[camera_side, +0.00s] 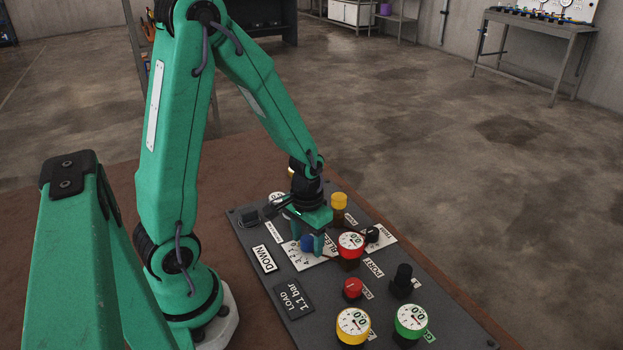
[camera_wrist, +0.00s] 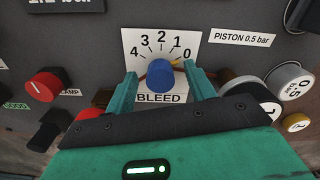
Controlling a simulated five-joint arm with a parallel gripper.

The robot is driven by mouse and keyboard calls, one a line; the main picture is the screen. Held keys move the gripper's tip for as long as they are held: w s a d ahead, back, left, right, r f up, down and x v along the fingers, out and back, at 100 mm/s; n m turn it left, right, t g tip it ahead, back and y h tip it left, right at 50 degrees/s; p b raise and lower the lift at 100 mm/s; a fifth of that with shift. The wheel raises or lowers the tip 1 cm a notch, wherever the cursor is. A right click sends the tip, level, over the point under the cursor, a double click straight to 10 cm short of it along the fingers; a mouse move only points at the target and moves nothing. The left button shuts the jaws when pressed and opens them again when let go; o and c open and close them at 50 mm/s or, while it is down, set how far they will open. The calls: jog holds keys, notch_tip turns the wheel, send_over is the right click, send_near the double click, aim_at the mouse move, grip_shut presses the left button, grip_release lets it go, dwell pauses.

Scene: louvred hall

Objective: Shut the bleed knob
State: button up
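The bleed knob is a round blue knob (camera_wrist: 161,76) on a white dial plate (camera_wrist: 135,50) marked 4, 3, 2, 1, 0 and BLEED. A small yellow mark at its upper right points up and right, close to the 0. My gripper (camera_wrist: 161,88) is open, with one teal finger on each side of the knob and a visible gap to it. In the side view my gripper (camera_side: 311,241) points down over the panel, and the blue knob (camera_side: 307,243) shows partly between its fingers.
The dark panel (camera_side: 247,287) lies on a brown table top. Close by stand a red-rimmed gauge (camera_side: 351,242), a yellow knob (camera_side: 339,200), a red knob (camera_side: 353,287) and a black knob (camera_side: 403,276). Yellow and green gauges (camera_side: 411,319) stand at the near end. A LOAD 1.1 bar display (camera_side: 293,299) sits lower left.

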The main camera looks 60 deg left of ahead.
aim_at(307, 239)
jog(key=shift+r, duration=0.1)
jog(key=shift+r, duration=3.4)
jog(key=shift+r, duration=0.1)
notch_tip(307, 239, up, 8)
